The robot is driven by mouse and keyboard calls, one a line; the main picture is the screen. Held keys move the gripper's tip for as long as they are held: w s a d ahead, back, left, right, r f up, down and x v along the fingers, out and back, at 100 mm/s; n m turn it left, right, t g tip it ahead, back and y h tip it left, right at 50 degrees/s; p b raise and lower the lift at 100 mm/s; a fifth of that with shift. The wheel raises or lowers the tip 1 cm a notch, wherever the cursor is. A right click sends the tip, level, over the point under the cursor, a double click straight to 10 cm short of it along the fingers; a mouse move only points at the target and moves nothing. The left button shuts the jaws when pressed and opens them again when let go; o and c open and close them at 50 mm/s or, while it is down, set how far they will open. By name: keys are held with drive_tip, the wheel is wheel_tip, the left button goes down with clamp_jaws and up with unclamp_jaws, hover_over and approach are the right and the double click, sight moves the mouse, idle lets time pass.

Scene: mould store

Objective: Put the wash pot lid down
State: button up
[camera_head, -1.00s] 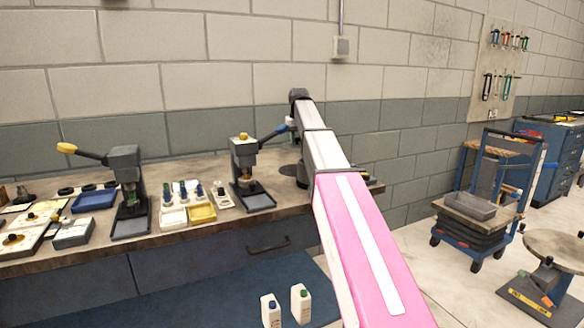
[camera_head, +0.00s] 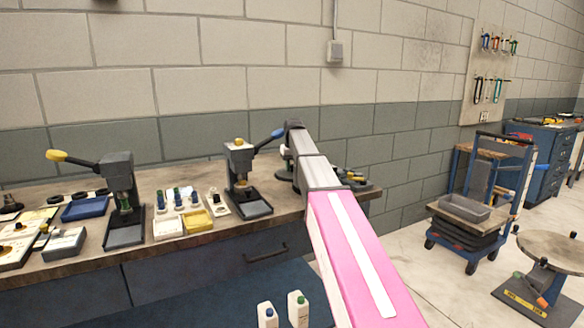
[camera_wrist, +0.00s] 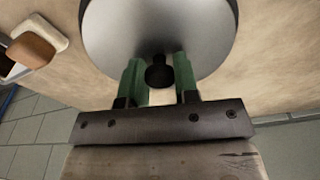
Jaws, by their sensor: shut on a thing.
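The wash pot lid (camera_wrist: 160,28) is a round, shiny silver disc with a small black knob, at the top of the wrist view. My gripper (camera_wrist: 159,80) has two green fingers, one on each side of the knob, and is shut on it. A pale wooden surface shows around the lid; I cannot tell whether the lid touches it. In the head view my arm reaches to the right end of the workbench (camera_head: 150,192). My own arm hides the gripper and lid there. No wash pot can be made out for certain.
A hand press (camera_head: 240,170) with a blue-tipped lever stands just left of my arm. A tray with small dark and brass parts (camera_head: 357,180) lies right of it. A white holder with a brown block (camera_wrist: 33,48) is near the lid. The wall is close behind.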

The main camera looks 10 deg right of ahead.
drive_tip(key=shift+f, duration=0.1)
drive_tip(key=o, duration=1)
drive_tip(key=shift+s+d+r, duration=0.1)
drive_tip(key=shift+s+r, duration=0.15)
drive_tip(key=shift+r, duration=1.8)
drive_tip(key=shift+s+a+r, duration=0.1)
drive_tip(key=shift+s+r, duration=0.15)
drive_tip(key=shift+r, duration=1.75)
drive_tip(key=shift+s+d+r, duration=0.1)
drive_tip(key=shift+s+r, duration=0.15)
drive_tip(key=shift+r, duration=1.8)
